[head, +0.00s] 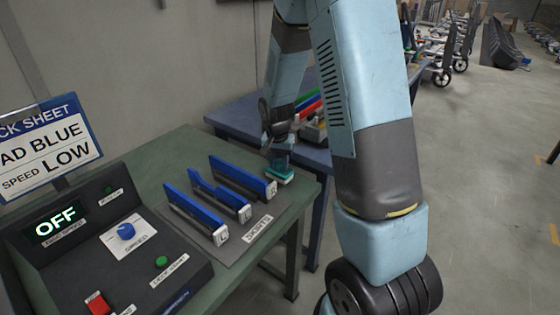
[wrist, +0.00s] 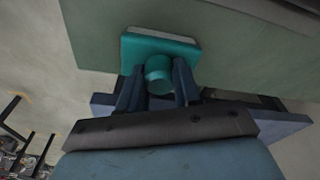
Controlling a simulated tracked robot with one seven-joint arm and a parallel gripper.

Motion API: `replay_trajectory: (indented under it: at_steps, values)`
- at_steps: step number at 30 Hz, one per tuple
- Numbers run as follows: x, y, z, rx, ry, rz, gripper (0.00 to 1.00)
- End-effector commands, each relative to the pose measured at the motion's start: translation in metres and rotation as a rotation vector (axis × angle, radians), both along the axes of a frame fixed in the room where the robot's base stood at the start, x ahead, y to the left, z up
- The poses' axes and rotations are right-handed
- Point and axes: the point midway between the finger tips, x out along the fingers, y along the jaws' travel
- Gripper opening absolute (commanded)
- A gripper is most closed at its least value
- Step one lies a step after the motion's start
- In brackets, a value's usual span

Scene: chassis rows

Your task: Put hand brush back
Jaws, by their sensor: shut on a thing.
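The teal hand brush (head: 281,175) is at the far right corner of the green table (head: 190,148), beyond the blue-topped pieces. My gripper (head: 278,152) points down onto it from above. In the wrist view, the gripper (wrist: 159,70) has its two dark fingers on either side of the brush's round teal knob (wrist: 159,76), closed on it. The brush's flat teal block (wrist: 136,52) with a pale edge lies beyond the knob, over the green tabletop. Whether the brush rests on the table or hangs just above it, I cannot tell.
Several blue-topped pieces (head: 205,211) stand in a row on a grey mat (head: 238,250), left of my gripper. A control panel (head: 95,260) reading OFF and a sign (head: 45,148) are at the left. A blue table (head: 240,115) with coloured items stands behind.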

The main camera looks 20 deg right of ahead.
Motion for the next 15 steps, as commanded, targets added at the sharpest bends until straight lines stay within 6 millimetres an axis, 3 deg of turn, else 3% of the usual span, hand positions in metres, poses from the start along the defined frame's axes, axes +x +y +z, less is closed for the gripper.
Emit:
replay_trajectory:
  at_steps: [15]
  values:
    - [0.0000, 0.0005, -0.0105, 0.000, 0.000, 0.001, 0.05]
